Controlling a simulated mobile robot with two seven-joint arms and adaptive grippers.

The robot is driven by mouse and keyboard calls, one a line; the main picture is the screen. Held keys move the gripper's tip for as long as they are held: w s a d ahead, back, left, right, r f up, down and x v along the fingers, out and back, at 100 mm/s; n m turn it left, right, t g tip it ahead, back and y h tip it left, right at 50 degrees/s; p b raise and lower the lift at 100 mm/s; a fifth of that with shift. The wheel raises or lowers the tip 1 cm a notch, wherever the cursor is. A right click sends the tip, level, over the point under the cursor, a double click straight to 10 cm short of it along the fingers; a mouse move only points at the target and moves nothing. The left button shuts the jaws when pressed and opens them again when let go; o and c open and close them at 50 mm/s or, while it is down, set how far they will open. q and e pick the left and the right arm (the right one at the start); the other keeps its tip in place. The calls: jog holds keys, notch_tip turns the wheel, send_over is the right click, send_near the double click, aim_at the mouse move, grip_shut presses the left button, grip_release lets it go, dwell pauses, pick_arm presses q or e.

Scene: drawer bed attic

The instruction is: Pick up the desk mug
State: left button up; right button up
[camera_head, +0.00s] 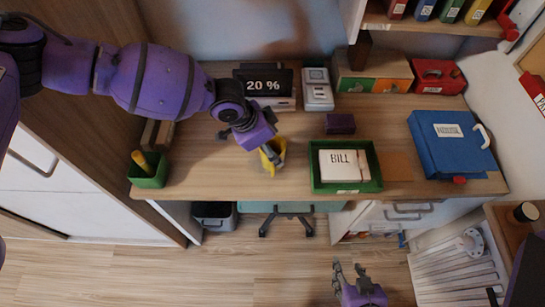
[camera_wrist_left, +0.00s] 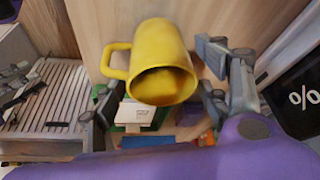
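The yellow desk mug (camera_head: 279,148) is at the front middle of the wooden desk, partly hidden by my left gripper (camera_head: 268,156). In the left wrist view the mug (camera_wrist_left: 152,42) shows its open mouth, with its handle on the left side. The fingers of my left gripper (camera_wrist_left: 160,100) are spread, one on each side of the mug. Gaps show beside the mug, so the gripper looks open and not closed on it. My right gripper (camera_head: 350,268) is open and empty, low in the head view, in front of the desk.
A green tray (camera_head: 374,185) with a BILL box (camera_head: 345,165) is right of the mug. A green pen cup (camera_head: 148,180) stands at the desk's left. A clock display (camera_head: 264,84) and a white device (camera_head: 318,90) are behind.

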pick_arm(q)
jog(key=c, duration=1)
